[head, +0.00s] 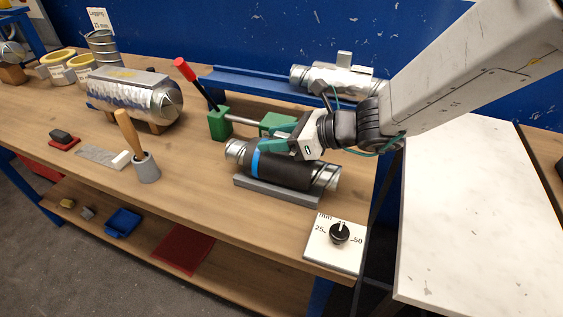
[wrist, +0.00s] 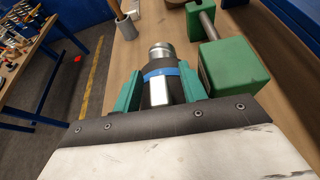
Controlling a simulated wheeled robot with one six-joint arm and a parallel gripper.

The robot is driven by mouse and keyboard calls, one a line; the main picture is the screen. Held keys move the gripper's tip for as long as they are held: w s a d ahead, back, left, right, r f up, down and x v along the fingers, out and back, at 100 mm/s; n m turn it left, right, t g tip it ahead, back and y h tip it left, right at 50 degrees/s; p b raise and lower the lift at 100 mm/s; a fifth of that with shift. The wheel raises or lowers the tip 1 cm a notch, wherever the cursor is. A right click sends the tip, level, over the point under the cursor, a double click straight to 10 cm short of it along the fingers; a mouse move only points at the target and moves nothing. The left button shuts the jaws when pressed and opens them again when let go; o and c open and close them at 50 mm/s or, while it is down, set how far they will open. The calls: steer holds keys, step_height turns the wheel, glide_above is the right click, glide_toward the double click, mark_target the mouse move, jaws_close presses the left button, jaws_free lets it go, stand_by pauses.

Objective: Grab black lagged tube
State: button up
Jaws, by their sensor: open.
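The black lagged tube (head: 275,168) lies on a grey cradle (head: 270,190) on the workbench, with bare metal ends and a blue band near its left end. In the wrist view the tube (wrist: 161,72) shows its metal end and blue band. My gripper (head: 284,138) is open and comes down over the tube from behind and above. In the wrist view its green fingers (wrist: 160,90) stand on either side of the tube. Whether they touch it I cannot tell.
A green clamp (head: 219,123) with a red-tipped lever stands close behind the tube. A dial plate (head: 335,243) lies at the front right. The bench between is mostly clear.

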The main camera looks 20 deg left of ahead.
steer(key=shift+a+f, duration=0.1)
steer(key=shift+a, duration=0.15)
jaws_close()
